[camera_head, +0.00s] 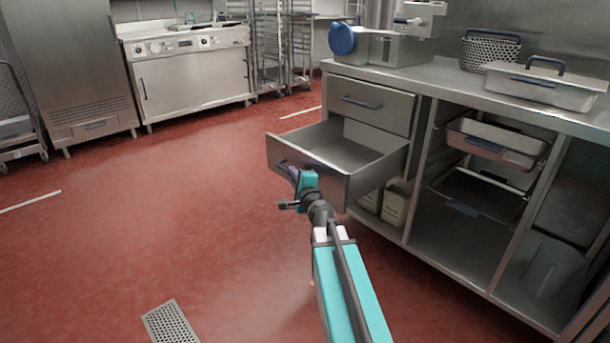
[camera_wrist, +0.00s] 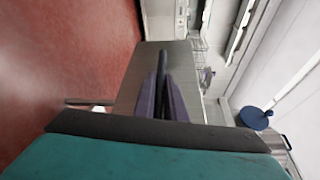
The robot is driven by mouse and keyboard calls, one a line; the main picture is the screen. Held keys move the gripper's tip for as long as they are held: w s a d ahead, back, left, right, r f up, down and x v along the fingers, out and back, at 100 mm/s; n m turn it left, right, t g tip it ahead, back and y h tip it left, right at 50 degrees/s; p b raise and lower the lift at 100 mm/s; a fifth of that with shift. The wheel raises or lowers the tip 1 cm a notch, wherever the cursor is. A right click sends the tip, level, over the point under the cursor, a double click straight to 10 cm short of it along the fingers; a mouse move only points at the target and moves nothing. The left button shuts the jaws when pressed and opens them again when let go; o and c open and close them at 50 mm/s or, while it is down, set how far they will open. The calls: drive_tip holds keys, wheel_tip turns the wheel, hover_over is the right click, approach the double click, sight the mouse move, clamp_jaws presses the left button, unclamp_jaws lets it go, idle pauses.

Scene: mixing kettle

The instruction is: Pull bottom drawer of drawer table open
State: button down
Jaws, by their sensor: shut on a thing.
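The drawer table (camera_head: 420,108) is a steel counter with two drawers at its left end. Its bottom drawer (camera_head: 350,155) is pulled well out and looks empty. The top drawer (camera_head: 372,106) is shut, with a dark blue handle. My gripper (camera_head: 291,172) is at the front of the bottom drawer, shut on its handle (camera_head: 281,165). My arm partly hides the drawer's front. In the wrist view the gripper's purple fingers (camera_wrist: 162,102) close around the dark handle bar (camera_wrist: 162,70), in front of the drawer's steel front (camera_wrist: 140,80).
Steel shelves with a tray (camera_head: 490,140) fill the counter's right side. Containers (camera_head: 395,207) stand under the drawers. A lidded pan (camera_head: 540,87), a basket (camera_head: 488,50) and a machine (camera_head: 375,45) stand on top. The red floor left of the drawer is clear, with a drain grate (camera_head: 170,323).

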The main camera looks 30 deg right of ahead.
drive_tip(key=shift+s+a, duration=0.1)
drive_tip(key=shift+a, duration=0.1)
drive_tip(key=c, duration=1.8)
unclamp_jaws()
